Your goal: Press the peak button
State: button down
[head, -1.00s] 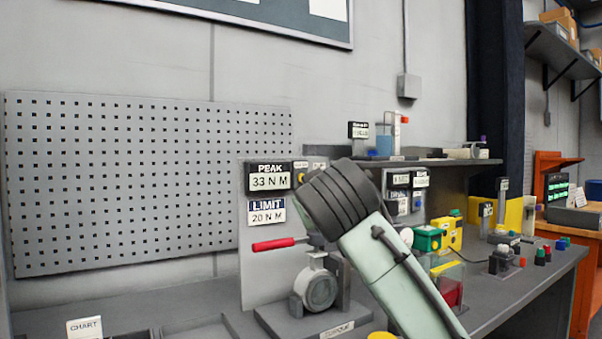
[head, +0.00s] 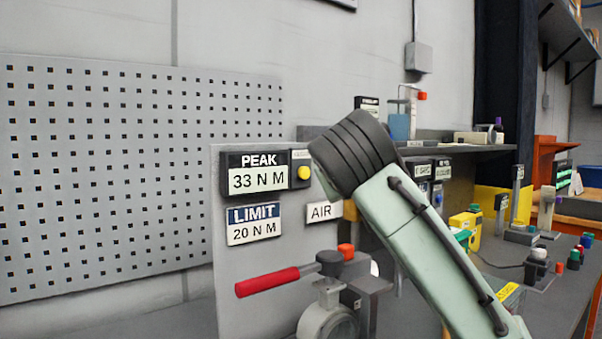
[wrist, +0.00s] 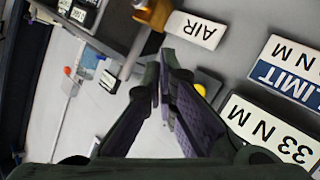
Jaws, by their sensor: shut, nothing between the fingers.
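The PEAK display (head: 256,177) reads 33 N M on the upright grey panel. A round yellow button (head: 303,173) sits at its right side, close to the left edge of my dark wrist in the head view. In the wrist view the yellow button (wrist: 200,90) shows beside the right finger, partly covered by it, with the 33 N M display (wrist: 268,128) to its lower right. My gripper (wrist: 167,54) is shut and empty, its fingertips to the upper left of the button. Whether it touches the panel I cannot tell. In the head view my arm hides the fingers.
The LIMIT sign (head: 254,223) reading 20 N M is below PEAK, with an AIR label (head: 319,212) to its right. A red-handled lever (head: 268,282) juts out below. A shelf (head: 455,150) and bench clutter stand to the right. A pegboard (head: 100,170) is at left.

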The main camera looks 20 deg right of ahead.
aim_at(304, 173)
jog(key=w+a+p, duration=0.2)
jog(key=w+a, duration=0.1)
jog(key=w, duration=0.5)
jog(key=shift+p, duration=0.3)
jog(key=shift+w+a+r, duration=0.1)
jog(key=shift+w, duration=0.05)
dwell(1.4)
jog(key=shift+w+a, duration=0.1)
jog(key=shift+w, duration=0.15)
jog(key=shift+w+a+p, duration=0.15)
jog(key=shift+w+p, duration=0.15)
jog(key=shift+w, duration=0.25)
dwell(0.7)
jog(key=shift+s, duration=0.2)
jog(key=shift+s+d+b, duration=0.3)
jog(key=shift+s+b, duration=0.1)
jog(key=shift+s, duration=0.35)
jog(key=shift+s, duration=0.1)
